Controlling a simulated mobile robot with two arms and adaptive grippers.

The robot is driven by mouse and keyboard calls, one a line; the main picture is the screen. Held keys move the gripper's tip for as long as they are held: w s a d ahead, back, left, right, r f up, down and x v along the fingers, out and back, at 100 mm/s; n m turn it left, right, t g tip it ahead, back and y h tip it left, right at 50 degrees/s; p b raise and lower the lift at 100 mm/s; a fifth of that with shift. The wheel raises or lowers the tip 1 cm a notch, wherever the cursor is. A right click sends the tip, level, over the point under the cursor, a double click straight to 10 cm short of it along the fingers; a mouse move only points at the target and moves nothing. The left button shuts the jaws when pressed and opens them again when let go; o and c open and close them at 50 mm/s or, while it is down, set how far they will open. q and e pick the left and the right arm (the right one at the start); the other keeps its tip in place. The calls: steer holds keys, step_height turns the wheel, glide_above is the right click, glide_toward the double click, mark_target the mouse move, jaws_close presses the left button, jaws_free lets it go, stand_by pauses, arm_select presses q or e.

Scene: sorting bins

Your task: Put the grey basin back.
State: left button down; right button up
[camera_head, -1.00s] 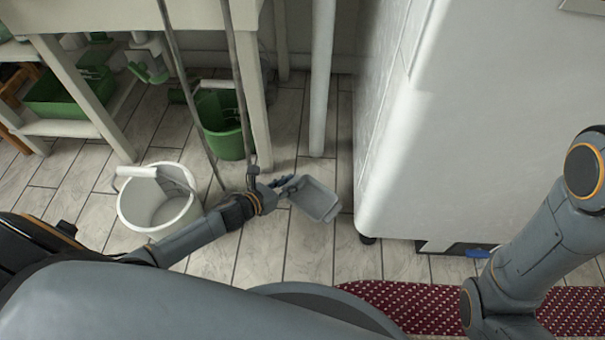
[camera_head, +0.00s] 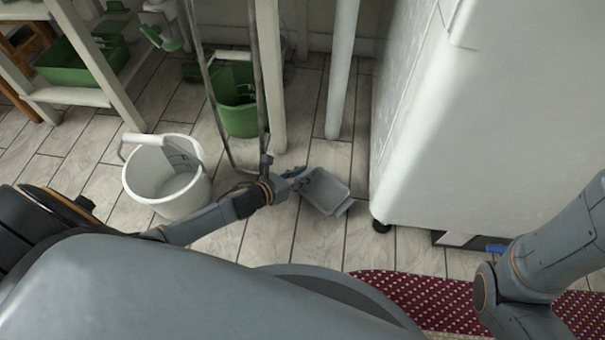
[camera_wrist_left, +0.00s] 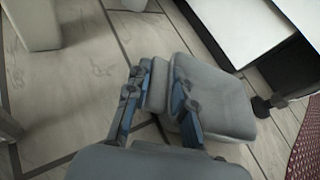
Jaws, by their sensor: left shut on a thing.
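The grey basin (camera_head: 326,190) is a small rectangular tub held just beyond my left gripper (camera_head: 295,175), in front of the white cabinet.
A white bucket (camera_head: 140,190) stands on the tiles at left, and a green bucket (camera_head: 238,118) stands behind the table leg (camera_head: 270,75). A white cabinet (camera_head: 490,120) blocks the right. A red dotted rug (camera_head: 420,300) lies in front. Shelves (camera_head: 80,97) stand at back left.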

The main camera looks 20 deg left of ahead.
arm_select(q)
steer(key=shift+f+b, duration=0.55)
steer(key=shift+f, duration=0.05)
stand_by(0.4)
steer(key=c, duration=1.1)
jaws_free()
steer(key=shift+o, duration=0.2)
steer(key=v, duration=1.2)
